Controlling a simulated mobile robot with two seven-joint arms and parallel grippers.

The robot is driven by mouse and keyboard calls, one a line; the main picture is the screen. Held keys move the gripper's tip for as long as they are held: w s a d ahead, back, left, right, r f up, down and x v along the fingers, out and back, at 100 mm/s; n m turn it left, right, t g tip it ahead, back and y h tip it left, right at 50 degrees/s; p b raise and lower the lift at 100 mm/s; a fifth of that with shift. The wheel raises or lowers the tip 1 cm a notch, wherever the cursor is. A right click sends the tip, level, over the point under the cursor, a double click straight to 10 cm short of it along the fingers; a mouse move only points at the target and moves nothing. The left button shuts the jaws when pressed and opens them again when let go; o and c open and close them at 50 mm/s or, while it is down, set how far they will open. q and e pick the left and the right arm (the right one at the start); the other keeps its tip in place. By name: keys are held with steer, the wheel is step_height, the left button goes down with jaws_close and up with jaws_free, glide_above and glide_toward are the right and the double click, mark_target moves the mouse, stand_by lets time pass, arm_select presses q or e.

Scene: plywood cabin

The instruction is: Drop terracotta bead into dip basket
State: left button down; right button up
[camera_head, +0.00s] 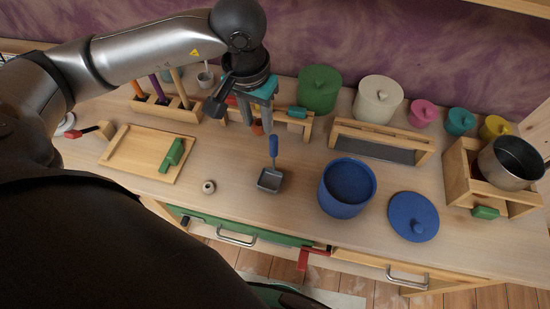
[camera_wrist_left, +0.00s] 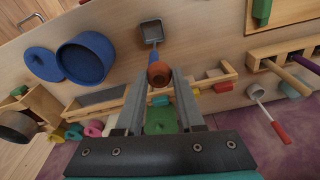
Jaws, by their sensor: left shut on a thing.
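My left gripper (camera_head: 257,128) is shut on the terracotta bead (camera_wrist_left: 159,74), a small round reddish-brown piece between the fingertips. The bead also shows in the head view (camera_head: 257,127), partly covered by the fingers. The dip basket (camera_head: 270,181) is a small grey square pan with a blue handle, on the counter in front of the gripper. In the left wrist view the dip basket (camera_wrist_left: 152,31) lies beyond the bead, with its handle partly behind it. The gripper is apart from the basket, over the counter behind it. My right gripper is not in view.
A blue pot (camera_head: 347,188) and its blue lid (camera_head: 413,217) are right of the basket. A small pale ring (camera_head: 208,187) and a wooden board (camera_head: 150,152) are left. A wooden rack (camera_head: 294,120) and lidded pots stand behind. Bare counter surrounds the basket.

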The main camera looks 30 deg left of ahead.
arm_select(q)
step_height(320, 180, down, 6)
steer(key=b, duration=0.3)
steer(key=shift+r, duration=0.1)
steer(key=shift+c, duration=2.2)
jaws_free()
step_height(320, 180, up, 15)
steer(key=s, duration=0.2)
